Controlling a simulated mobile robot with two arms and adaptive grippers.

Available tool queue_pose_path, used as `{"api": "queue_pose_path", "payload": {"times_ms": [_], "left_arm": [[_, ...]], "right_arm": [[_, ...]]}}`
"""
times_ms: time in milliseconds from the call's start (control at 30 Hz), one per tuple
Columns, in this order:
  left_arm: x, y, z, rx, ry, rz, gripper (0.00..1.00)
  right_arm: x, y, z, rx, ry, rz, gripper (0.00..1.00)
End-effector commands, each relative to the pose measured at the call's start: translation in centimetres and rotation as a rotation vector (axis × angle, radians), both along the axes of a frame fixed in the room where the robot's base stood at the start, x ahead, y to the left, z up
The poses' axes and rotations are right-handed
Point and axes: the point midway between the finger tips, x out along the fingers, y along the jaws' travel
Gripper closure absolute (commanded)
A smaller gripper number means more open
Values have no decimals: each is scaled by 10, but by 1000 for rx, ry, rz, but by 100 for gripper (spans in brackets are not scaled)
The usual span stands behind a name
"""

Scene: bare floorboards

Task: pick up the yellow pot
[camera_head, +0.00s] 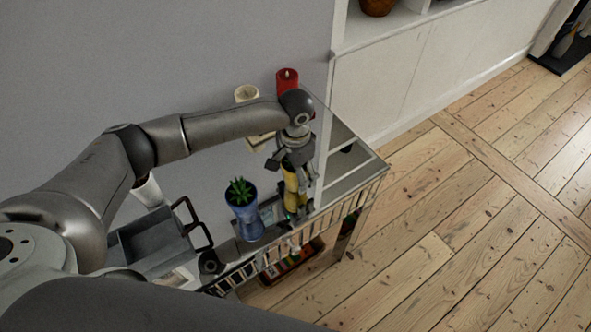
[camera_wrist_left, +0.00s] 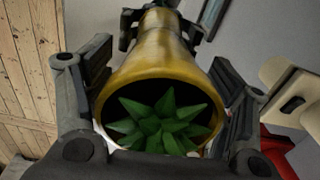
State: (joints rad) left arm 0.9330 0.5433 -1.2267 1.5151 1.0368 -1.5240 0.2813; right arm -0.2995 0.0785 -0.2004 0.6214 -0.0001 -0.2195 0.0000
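The yellow pot (camera_head: 291,187) stands near the right end of a narrow glass-topped table, partly covered by my left gripper (camera_head: 296,163). In the left wrist view the flared yellow pot (camera_wrist_left: 155,60) fills the middle, with a spiky green plant (camera_wrist_left: 165,122) inside its rim. My left gripper (camera_wrist_left: 163,32) has one finger on each side of the pot. Its tips appear to press on the narrower part below the rim. The pot's base is hidden in the wrist view. I cannot tell whether the pot is clear of the tabletop.
A blue pot with a plant (camera_head: 243,208) stands to the left on the table. A red candle (camera_head: 287,79) and a cream candle (camera_head: 246,93) are behind. A grey tray (camera_head: 150,241) lies further left. Open floorboards (camera_head: 470,230) lie to the right.

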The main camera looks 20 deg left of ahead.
Motion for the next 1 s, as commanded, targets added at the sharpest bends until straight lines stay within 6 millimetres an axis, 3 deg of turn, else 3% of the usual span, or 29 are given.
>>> {"api": "queue_pose_path", "payload": {"times_ms": [67, 333, 767, 1000], "left_arm": [[0, 0, 0, 0, 0, 0, 39], [0, 0, 0, 0, 0, 0, 74], [1, -1, 5, -2, -2, 0, 74], [0, -1, 34, -4, -4, -1, 74]], "right_arm": [[0, 0, 0, 0, 0, 0, 0], [0, -1, 0, -1, 0, 0, 0], [-1, -2, -2, -2, 2, 0, 0], [-1, -2, -11, -4, 2, 0, 0]]}}
